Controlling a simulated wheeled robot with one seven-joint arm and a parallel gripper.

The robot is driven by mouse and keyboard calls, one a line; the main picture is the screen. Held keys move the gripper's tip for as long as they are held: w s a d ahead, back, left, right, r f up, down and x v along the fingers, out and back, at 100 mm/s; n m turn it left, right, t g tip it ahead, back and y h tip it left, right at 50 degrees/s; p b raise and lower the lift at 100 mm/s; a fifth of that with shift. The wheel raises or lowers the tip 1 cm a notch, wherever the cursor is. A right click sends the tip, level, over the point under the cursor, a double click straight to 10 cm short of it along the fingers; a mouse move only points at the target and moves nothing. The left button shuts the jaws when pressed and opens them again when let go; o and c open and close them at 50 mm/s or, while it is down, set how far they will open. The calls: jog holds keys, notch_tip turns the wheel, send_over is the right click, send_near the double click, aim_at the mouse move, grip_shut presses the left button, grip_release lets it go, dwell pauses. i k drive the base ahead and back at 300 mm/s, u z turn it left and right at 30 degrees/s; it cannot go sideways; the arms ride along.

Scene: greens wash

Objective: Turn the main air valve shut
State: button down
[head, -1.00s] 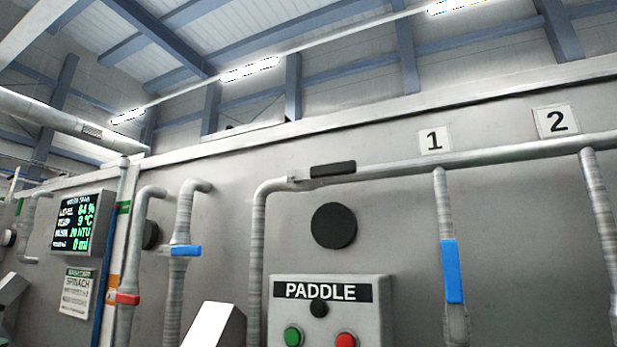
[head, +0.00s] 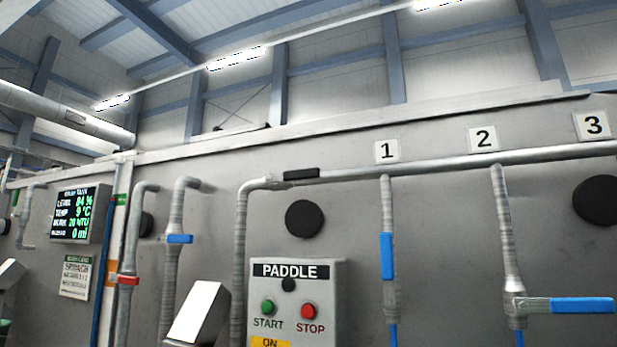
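A black lever handle (head: 301,174) lies along the grey horizontal pipe (head: 440,162), near its left bend and above the paddle box. No label shows on it, so I cannot confirm that it is the main air valve. On branch 1, a blue handle (head: 387,256) points along its vertical pipe. On branch 2, a blue handle (head: 582,305) sticks out sideways, across its pipe. My gripper is not in view.
The paddle box (head: 329,300) has a green start button (head: 268,307) and a red stop button (head: 309,311). Left pipes carry a blue handle (head: 180,239) and a red one (head: 128,280). A display (head: 76,213) hangs far left. A tilted pale panel (head: 199,312) stands lower left.

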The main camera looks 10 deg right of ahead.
aim_at(306, 174)
jog(key=u, duration=0.4)
jog(key=i, duration=0.45)
jog(key=z, duration=0.1)
jog(key=k, duration=0.5)
jog(key=u, duration=1.1)
jog(key=i, duration=0.5)
jog(key=z, duration=1.35)
